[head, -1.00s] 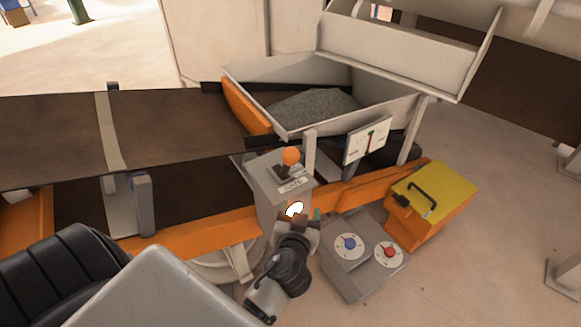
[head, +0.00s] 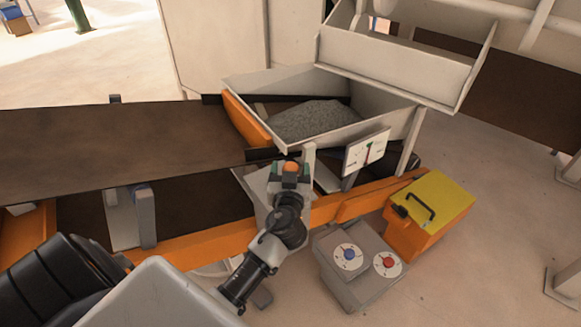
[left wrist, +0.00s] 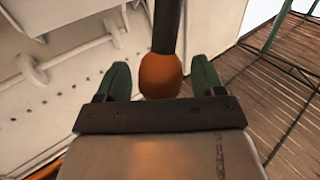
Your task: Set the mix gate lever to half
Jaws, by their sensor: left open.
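The gate lever has an orange ball knob (head: 290,166) on top of a grey box (head: 257,184) beside the conveyor. In the left wrist view the knob (left wrist: 160,76) hangs on a dark shaft (left wrist: 166,25). My left gripper (head: 290,170) is at the knob. In the left wrist view its green fingers (left wrist: 160,75) are open, one on each side of the knob, with gaps visible. The lever's slot and the box's label are hidden behind my gripper and arm. My right gripper is not in view.
A hopper (head: 395,128) of grey gravel (head: 315,119) stands behind, with a dial gauge (head: 366,152) on its front. To the right are a grey panel with a blue knob (head: 349,254) and a red knob (head: 388,265), and a yellow-topped orange box (head: 444,196). The conveyor belt (head: 120,145) runs left.

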